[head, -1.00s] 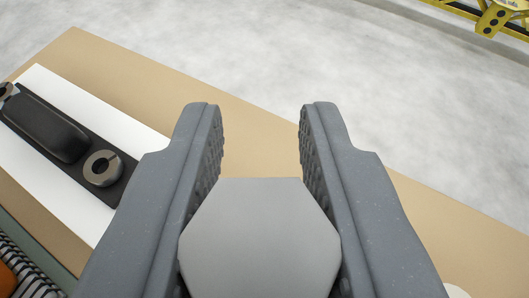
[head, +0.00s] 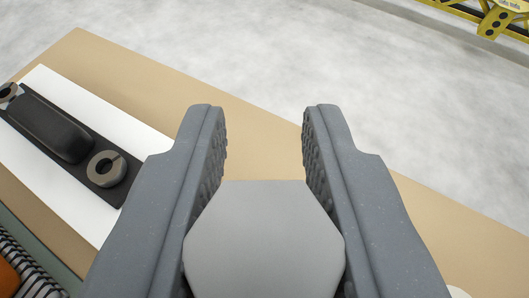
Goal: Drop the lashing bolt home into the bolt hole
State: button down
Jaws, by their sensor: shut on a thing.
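My gripper (head: 264,135) has two grey ridged fingers, and it is shut on a grey hexagonal head, which I take to be the lashing bolt (head: 264,240). The bolt head sits between the fingers at the bottom middle of the head view. Its shank is hidden beneath the head. I cannot pick out the bolt hole; the fingers and the bolt head cover part of the surface below.
A tan board (head: 262,150) lies below, with a white strip (head: 60,185) at the left. A black block with metal split rings (head: 106,169) lies on the strip. Grey floor (head: 270,50) is beyond, with a yellow frame (head: 495,22) at top right.

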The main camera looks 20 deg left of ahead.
jog(key=shift+f+b, duration=0.85)
jog(key=shift+f, duration=1.85)
jog(key=shift+r, duration=0.15)
jog(key=shift+r+p, duration=1.75)
jog(key=shift+r, duration=0.55)
jog(key=shift+a+f+b, duration=0.1)
jog(key=shift+f+b, duration=0.65)
jog(key=shift+f, duration=1.7)
